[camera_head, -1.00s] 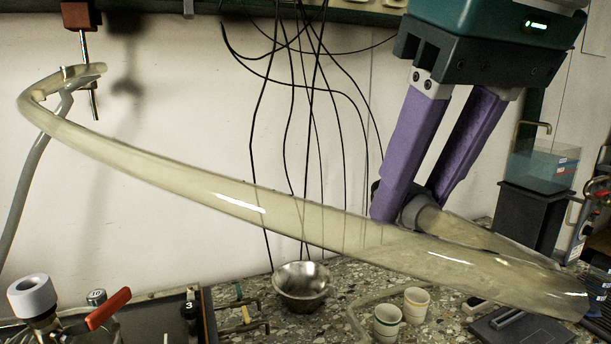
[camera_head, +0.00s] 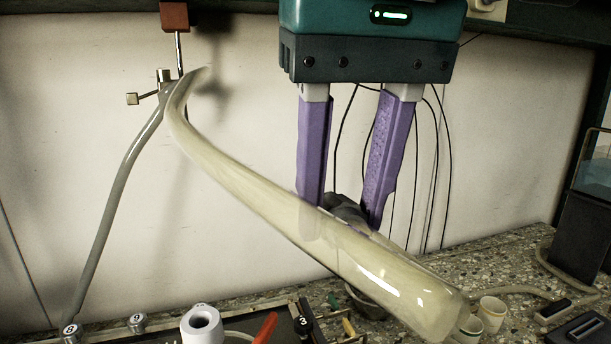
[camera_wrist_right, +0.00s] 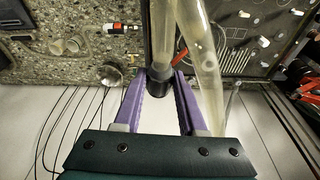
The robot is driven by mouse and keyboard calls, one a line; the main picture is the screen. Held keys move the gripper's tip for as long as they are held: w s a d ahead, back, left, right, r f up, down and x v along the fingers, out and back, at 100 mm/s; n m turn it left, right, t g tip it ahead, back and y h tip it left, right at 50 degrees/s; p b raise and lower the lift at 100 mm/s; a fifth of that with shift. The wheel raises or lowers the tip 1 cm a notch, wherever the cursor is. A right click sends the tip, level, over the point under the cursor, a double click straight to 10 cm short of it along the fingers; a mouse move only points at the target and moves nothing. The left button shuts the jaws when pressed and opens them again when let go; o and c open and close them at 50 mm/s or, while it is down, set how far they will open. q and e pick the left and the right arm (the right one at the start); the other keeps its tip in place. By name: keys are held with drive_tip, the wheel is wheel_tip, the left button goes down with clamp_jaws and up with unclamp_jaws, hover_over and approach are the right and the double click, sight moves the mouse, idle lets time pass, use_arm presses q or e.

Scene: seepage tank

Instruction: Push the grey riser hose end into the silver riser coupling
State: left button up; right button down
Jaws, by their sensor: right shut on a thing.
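My right gripper (camera_head: 346,208) has purple fingers, shut on a dark grey hose end. This end (camera_head: 350,210) is partly hidden behind the pale translucent hose (camera_head: 255,195) crossing the foreground. In the right wrist view the fingers (camera_wrist_right: 161,80) grip the dark grey end (camera_wrist_right: 158,84) from both sides, and the pale hose leaves it towards the top. The end is in the air, apart from any coupling. I cannot tell which fitting is the silver riser coupling; a white-topped fitting (camera_head: 203,324) stands at the bottom edge, partly cut off. My left gripper is not in view.
A clamp (camera_head: 165,80) on a rod holds a thin grey tube (camera_head: 115,205) at the left. Numbered knobs (camera_head: 137,320) and a red lever (camera_head: 266,328) stand at the bottom. Cups (camera_head: 490,312) and a dark tank stand (camera_head: 580,235) are at the right. Black cables hang behind the gripper.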

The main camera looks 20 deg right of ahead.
drive_tip(key=w+a+r+m+g+y+p, duration=0.2)
drive_tip(key=w+a+r+m+y+p, duration=0.1)
drive_tip(key=a+m+y+p, duration=0.4)
drive_tip(key=w+a+r+m+g+y+p, duration=0.2)
drive_tip(key=w+a+r+m+p, duration=0.15)
drive_tip(key=a+m, duration=0.4)
drive_tip(key=s+d+f+m+t+y+p, duration=0.1)
drive_tip(key=d+f+m+t+y+p, duration=0.1)
drive_tip(key=d+f+m+t+p, duration=0.3)
wheel_tip(320, 180, down, 3)
drive_tip(key=m+t+p, duration=0.1)
drive_tip(key=m+t, duration=0.3)
drive_tip(key=m, duration=0.1)
drive_tip(key=shift+s+d, duration=0.15)
drive_tip(key=shift+s, duration=0.1)
